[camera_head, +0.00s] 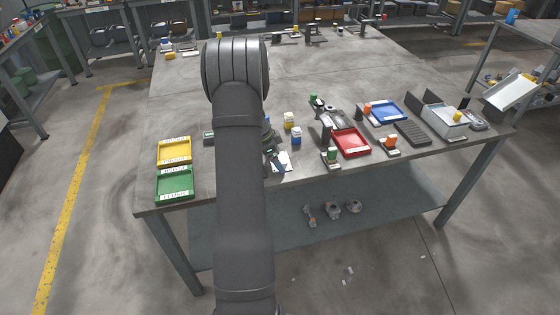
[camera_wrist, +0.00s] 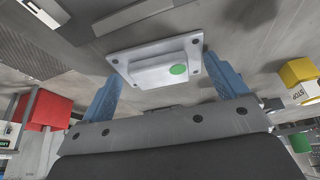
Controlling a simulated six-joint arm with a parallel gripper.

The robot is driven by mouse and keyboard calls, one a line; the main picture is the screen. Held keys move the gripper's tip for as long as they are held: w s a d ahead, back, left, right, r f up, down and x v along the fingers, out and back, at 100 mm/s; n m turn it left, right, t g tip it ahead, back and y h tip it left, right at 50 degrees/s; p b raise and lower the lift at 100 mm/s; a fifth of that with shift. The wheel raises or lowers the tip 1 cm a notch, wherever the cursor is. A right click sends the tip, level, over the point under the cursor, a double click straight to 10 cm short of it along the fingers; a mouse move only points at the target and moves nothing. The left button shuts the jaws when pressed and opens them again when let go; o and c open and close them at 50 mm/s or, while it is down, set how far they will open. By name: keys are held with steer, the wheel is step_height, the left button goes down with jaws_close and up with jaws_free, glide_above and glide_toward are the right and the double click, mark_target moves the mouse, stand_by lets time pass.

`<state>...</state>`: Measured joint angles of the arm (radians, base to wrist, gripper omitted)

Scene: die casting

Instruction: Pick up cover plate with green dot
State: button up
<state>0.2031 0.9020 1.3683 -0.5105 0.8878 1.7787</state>
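The cover plate with the green dot (camera_wrist: 150,66) is a pale grey, rounded rectangular plate with a flange and small dark holes. In the wrist view it lies at the upper middle, between and just beyond the blue fingertips of my gripper (camera_wrist: 164,70). The fingers stand wide apart, one at each short end of the plate; I cannot tell whether they touch it. In the head view the plate shows as a pale patch (camera_head: 285,163) near the table's front edge, and my arm hides most of my gripper (camera_head: 275,160).
A red tray (camera_head: 351,142), a blue tray (camera_head: 388,111) and small stands lie further right. Yellow (camera_head: 159,152) and green (camera_head: 158,186) trays are on the left. The table's back is mostly clear.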

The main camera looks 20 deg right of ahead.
steer(key=c, duration=0.8)
steer(key=shift+o, duration=0.2)
steer(key=shift+r, duration=0.2)
steer(key=shift+w+r, duration=0.1)
steer(key=shift+r, duration=0.5)
step_height(320, 180, up, 3)
steer(key=shift+f, duration=0.1)
steer(key=s+d+r, duration=0.6)
steer(key=s+d, duration=0.1)
steer(key=s, duration=0.2)
steer(key=w+a+f+n+t+y, duration=0.1)
steer(key=w+a+n+t+y, duration=0.2)
steer(key=a+n, duration=0.65)
steer(key=w+a+f+n+t+y, duration=0.1)
steer(key=w+a+n+t, duration=0.1)
steer(key=w+a+n, duration=0.55)
steer(key=shift+s+a+f+n, duration=0.35)
steer(key=shift+s+f, duration=0.1)
steer(key=shift+f, duration=0.65)
steer(key=shift+s+a+f+n, duration=0.3)
steer(key=shift+s+f, duration=0.1)
steer(key=shift+f, duration=0.65)
steer(key=shift+s+a+f+n, duration=0.35)
steer(key=shift+s+f, duration=0.1)
steer(key=shift+f, duration=0.65)
